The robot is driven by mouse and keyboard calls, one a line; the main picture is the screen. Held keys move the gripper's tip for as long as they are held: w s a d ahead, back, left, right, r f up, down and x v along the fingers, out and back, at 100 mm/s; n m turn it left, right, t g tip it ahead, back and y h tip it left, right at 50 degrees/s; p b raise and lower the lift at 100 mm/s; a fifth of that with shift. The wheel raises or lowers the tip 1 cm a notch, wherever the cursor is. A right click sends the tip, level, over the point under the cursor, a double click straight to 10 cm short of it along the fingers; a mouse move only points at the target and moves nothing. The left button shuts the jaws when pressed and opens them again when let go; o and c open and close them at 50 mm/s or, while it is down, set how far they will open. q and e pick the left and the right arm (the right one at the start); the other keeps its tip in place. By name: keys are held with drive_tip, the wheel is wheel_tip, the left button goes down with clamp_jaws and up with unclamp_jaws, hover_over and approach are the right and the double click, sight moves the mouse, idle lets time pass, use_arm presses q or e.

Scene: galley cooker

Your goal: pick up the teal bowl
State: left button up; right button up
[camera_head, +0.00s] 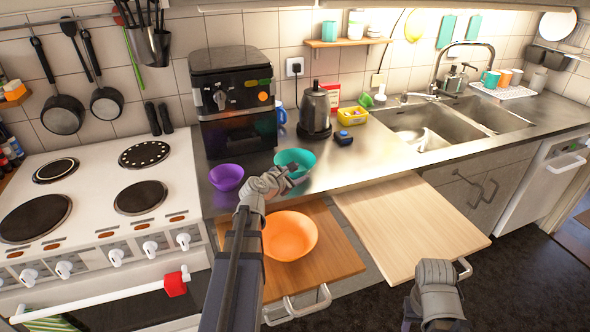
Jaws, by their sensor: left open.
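The teal bowl (296,158) stands on the steel counter, in front of the kettle and near the counter's front edge. My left gripper (293,175) is open at the bowl's near side, with its fingertips overlapping the bowl's near rim in the picture. I cannot tell whether they touch it. The gripper hides part of the bowl's near wall. My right gripper (437,283) is low at the lower right, in front of the pale pull-out board and away from the bowl. Its fingers do not show clearly.
A purple bowl (226,177) stands left of the teal bowl. An orange bowl (290,236) sits on a pulled-out wooden board (338,262) below my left arm. A black air fryer (233,100) and a kettle (314,108) stand behind. The counter right of the bowl is clear.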

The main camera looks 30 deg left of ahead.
use_arm(q)
drive_tip(key=shift+d+b+x, duration=0.2)
drive_tip(key=shift+b+x, duration=0.45)
drive_tip(key=shift+x, duration=2)
drive_tip(key=shift+r, duration=0.25)
clamp_jaws()
